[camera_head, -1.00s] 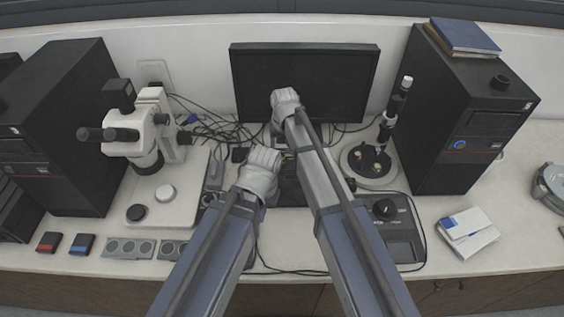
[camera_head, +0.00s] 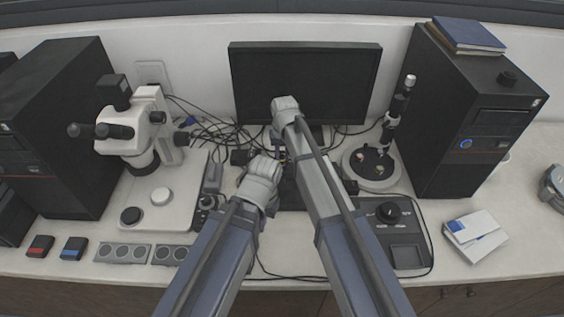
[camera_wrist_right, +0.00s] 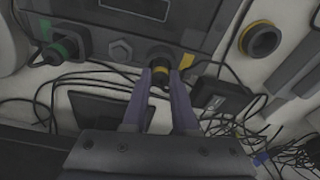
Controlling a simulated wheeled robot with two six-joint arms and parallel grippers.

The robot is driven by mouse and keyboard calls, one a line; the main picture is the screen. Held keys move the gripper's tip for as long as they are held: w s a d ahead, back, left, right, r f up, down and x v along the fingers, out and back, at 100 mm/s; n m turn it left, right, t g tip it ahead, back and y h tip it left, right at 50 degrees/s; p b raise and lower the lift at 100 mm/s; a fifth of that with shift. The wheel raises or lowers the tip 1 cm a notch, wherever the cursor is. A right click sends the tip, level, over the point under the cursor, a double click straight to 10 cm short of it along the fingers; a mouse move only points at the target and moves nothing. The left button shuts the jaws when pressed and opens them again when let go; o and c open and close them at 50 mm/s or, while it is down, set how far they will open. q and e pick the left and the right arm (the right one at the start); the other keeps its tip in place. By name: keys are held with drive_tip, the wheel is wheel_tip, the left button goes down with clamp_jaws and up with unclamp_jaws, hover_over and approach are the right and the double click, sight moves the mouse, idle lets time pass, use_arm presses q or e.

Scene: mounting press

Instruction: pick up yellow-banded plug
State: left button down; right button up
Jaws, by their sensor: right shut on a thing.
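The yellow-banded plug (camera_wrist_right: 160,61) shows in the right wrist view, a dark plug with a yellow band, at the lower edge of a dark grey panel. My right gripper (camera_wrist_right: 162,76) has one finger on each side of it and is shut on it. Whether the plug is still seated in the panel I cannot tell. A yellow mark (camera_wrist_right: 188,61) is on the panel just right of the plug. In the head view the plug is hidden behind my arms. My left arm reaches to the table's middle; its jaws are hidden.
A green-banded connector (camera_wrist_right: 62,46) is left of the plug, and a yellow-ringed round part (camera_wrist_right: 262,40) is to the right. Loose cables and a black block (camera_wrist_right: 222,98) lie close by. A monitor (camera_head: 305,80), microscope (camera_head: 140,130) and computer towers stand around.

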clamp_jaws()
use_arm(q)
drive_tip(key=shift+r, duration=0.15)
use_arm(e)
drive_tip(key=shift+r, duration=0.15)
